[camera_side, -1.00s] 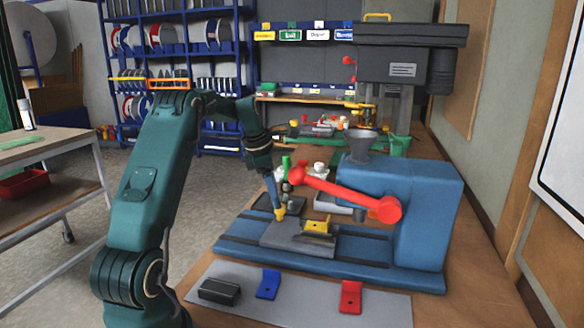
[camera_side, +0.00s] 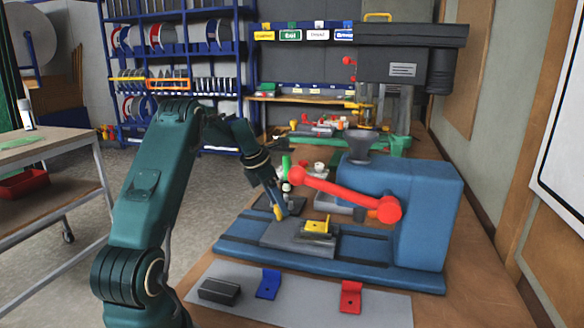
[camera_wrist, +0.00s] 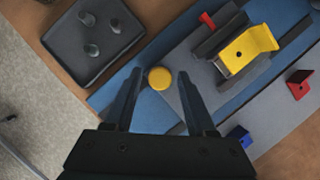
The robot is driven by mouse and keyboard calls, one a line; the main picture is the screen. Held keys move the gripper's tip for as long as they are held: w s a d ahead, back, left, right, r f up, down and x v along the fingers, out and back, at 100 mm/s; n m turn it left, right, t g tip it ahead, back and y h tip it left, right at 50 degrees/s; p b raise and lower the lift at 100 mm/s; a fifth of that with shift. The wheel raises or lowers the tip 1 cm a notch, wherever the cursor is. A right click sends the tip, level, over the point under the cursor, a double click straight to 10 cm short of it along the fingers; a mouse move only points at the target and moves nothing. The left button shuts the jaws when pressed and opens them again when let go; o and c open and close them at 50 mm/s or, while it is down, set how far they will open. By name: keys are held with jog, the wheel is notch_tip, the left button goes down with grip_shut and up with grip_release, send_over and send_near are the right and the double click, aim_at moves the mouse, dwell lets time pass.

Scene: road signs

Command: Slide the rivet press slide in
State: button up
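The rivet press (camera_side: 430,205) is blue with a long red lever (camera_side: 345,195). Its slide (camera_side: 285,237) is a grey plate on the blue base, bearing a yellow bracket (camera_side: 317,227) in a dark holder; the bracket also shows in the wrist view (camera_wrist: 248,47). A yellow knob (camera_wrist: 159,78) is at the slide's near end in the wrist view and shows in the side view (camera_side: 277,212). My gripper (camera_wrist: 159,72) is open, one finger on each side of the knob, with visible gaps. Whether the fingers reach down to knob height is unclear.
A grey mat (camera_side: 325,305) in front holds a black block (camera_side: 219,291), a blue bracket (camera_side: 268,284) and a red bracket (camera_side: 350,297). A dark tray (camera_wrist: 92,42) with several rivets lies beside the slide. A grey funnel (camera_side: 361,145) sits on the press.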

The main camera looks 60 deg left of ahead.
grip_shut()
dwell(1.2)
